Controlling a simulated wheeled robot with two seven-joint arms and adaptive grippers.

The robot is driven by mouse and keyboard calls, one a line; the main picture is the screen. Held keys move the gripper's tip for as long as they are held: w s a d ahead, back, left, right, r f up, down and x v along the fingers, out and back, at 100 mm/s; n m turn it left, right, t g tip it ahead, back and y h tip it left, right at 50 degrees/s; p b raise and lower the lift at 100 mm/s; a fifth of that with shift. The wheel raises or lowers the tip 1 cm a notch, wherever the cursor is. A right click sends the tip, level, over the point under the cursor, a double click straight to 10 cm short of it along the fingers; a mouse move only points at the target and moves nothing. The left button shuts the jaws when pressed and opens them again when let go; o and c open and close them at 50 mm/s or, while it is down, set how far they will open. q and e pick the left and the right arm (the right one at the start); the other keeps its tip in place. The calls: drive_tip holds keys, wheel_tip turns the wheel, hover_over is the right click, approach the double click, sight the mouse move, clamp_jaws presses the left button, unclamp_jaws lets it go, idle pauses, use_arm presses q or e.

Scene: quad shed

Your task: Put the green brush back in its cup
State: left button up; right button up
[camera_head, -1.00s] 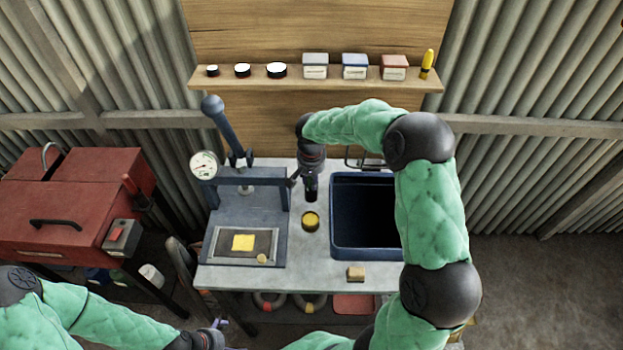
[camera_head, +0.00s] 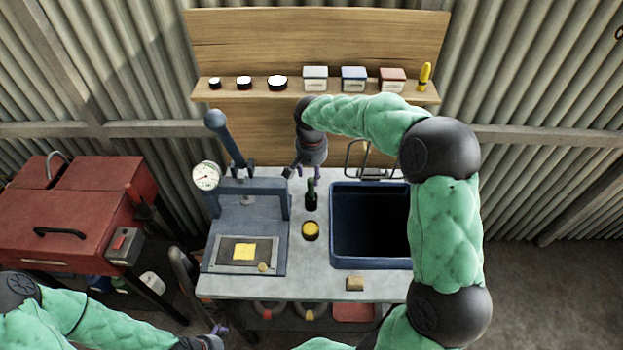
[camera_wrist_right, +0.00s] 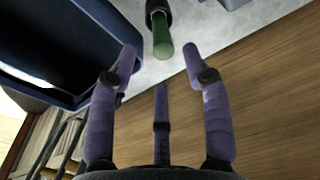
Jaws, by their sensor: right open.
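The green brush (camera_head: 311,186) stands upright in a small dark cup (camera_head: 311,204) on the grey bench, left of the blue basin. In the right wrist view, the brush's green handle (camera_wrist_right: 162,38) sticks out of the dark cup (camera_wrist_right: 158,10), beyond my fingertips. My right gripper (camera_head: 304,170) is open and empty, behind and above the brush; its spread purple fingers (camera_wrist_right: 162,52) do not touch the handle. My left gripper (camera_head: 217,332) is low at the bottom edge, away from the bench top; its jaws are too small to read.
A blue basin (camera_head: 338,255) is right of the cup. A yellow-topped tin (camera_head: 311,230) stands in front of it. A press (camera_head: 236,208) with a gauge is on the left. A tan block (camera_head: 355,283) lies near the front edge. A shelf (camera_head: 300,98) with jars and boxes runs behind.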

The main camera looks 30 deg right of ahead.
drive_tip(key=shift+s+r, duration=0.15)
drive_tip(key=shift+r, duration=1.3)
